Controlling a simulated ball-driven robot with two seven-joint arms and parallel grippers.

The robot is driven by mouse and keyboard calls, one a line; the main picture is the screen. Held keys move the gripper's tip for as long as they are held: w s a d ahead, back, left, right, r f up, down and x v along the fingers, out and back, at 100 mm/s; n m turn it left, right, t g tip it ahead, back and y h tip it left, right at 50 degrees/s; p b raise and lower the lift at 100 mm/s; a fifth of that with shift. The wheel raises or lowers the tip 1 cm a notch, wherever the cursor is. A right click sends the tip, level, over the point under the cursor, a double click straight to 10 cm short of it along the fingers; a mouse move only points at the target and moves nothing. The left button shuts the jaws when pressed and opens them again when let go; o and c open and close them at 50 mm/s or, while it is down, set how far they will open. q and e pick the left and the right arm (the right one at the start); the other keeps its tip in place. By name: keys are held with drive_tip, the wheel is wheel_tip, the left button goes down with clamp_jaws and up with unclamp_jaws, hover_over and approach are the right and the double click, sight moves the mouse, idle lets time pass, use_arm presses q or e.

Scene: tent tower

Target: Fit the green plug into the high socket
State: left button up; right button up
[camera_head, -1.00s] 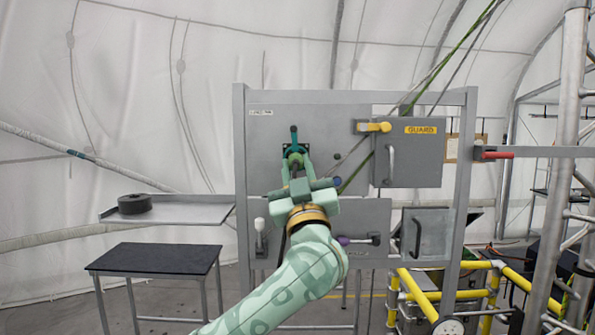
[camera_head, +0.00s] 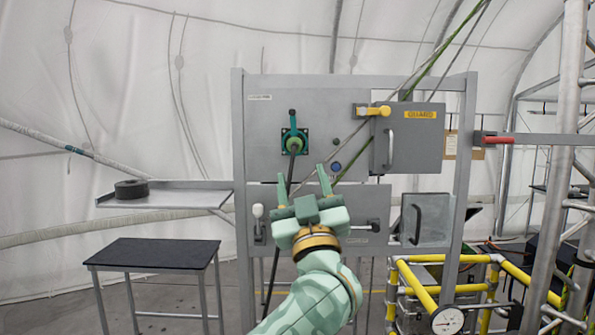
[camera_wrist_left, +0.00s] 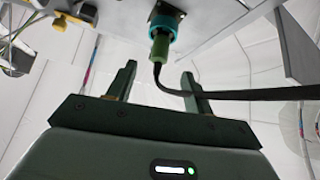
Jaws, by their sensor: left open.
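The green plug (camera_head: 292,145) sits in the teal-ringed high socket (camera_head: 303,136) on the upper grey panel, its black cable hanging down. In the left wrist view the green plug (camera_wrist_left: 159,46) points into the teal ring (camera_wrist_left: 165,23) and looks in line with it. How deep it sits I cannot tell. My left gripper (camera_head: 302,172) is open and empty, below and slightly right of the plug in the head view. In the left wrist view its fingers (camera_wrist_left: 157,75) stand apart, clear of the plug, with the cable passing close by. My right gripper is not in view.
A round blue-rimmed fitting (camera_head: 336,167) lies right of my left gripper. A grey guard box (camera_head: 415,150) with a yellow latch stands out at the upper right. A white-knobbed lever (camera_head: 258,212) is at the lower left. Slanting ropes cross the panel.

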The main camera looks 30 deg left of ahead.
use_arm(q)
drive_tip(key=b+v, duration=0.2)
drive_tip(key=v, duration=0.7)
